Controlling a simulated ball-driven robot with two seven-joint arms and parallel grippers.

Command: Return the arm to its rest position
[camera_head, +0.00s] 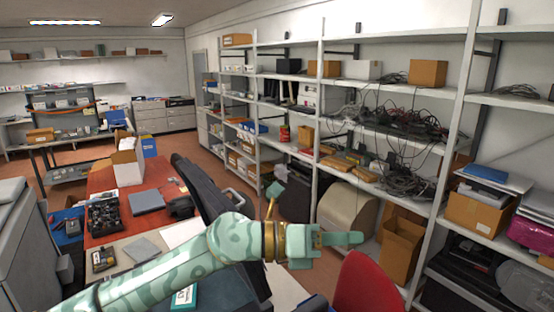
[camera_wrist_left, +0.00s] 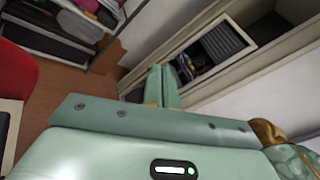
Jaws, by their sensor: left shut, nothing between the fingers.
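My left arm (camera_head: 190,260) comes in from the lower left in the head view and reaches to the right across the table. It is pale green with a darker pattern and a gold band near the wrist. My left gripper (camera_head: 352,238) is raised in front of the shelving, with its fingers together and empty. In the left wrist view the two fingers (camera_wrist_left: 162,88) stand side by side, closed, with nothing between them. My right gripper is not in view.
Metal shelves (camera_head: 390,87) with boxes and cables line the right side. A red chair (camera_head: 370,285) stands below the left gripper. A red-topped table (camera_head: 104,180) holds a white box (camera_head: 127,166) and equipment. Brown floor (camera_head: 187,147) is open further back.

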